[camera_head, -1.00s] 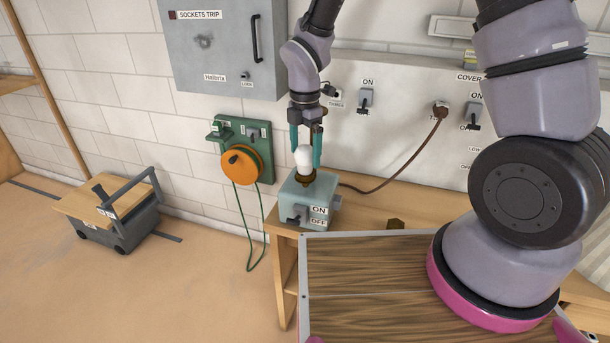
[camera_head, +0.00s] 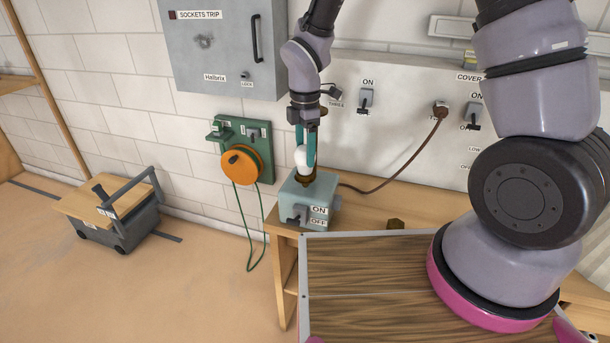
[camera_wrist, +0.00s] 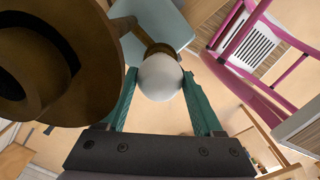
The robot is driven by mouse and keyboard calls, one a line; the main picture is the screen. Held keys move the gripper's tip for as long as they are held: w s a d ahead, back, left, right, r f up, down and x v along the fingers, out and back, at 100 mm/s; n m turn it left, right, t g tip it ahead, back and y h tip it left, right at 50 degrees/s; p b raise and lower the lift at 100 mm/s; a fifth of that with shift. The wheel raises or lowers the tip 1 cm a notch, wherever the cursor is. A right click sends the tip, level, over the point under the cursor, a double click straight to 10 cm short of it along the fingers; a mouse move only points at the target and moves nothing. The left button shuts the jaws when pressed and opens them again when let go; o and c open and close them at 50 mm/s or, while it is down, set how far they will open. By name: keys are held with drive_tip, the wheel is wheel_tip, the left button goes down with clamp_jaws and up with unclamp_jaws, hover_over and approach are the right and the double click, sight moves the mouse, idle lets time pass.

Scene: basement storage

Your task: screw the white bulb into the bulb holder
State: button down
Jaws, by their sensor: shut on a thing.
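The white bulb (camera_head: 301,157) stands upright at the brass-coloured socket on top of the pale teal bulb holder box (camera_head: 325,188). The box has a lever switch with ON and OFF labels and sits on the wooden bench. My gripper (camera_head: 306,160) points down over the box, its teal fingers shut on the bulb from two sides. In the wrist view the bulb (camera_wrist: 160,77) sits between the fingers, with the brass socket (camera_wrist: 158,50) right behind it. I cannot tell how far the bulb's base is in the socket.
A brown round object (camera_wrist: 60,65) fills the left of the wrist view. A green panel with an orange reel (camera_head: 242,164) hangs on the wall left of the box. A brown cable (camera_head: 408,163) runs right of the box.

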unclamp_jaws()
drive_tip(key=shift+r, duration=4.5)
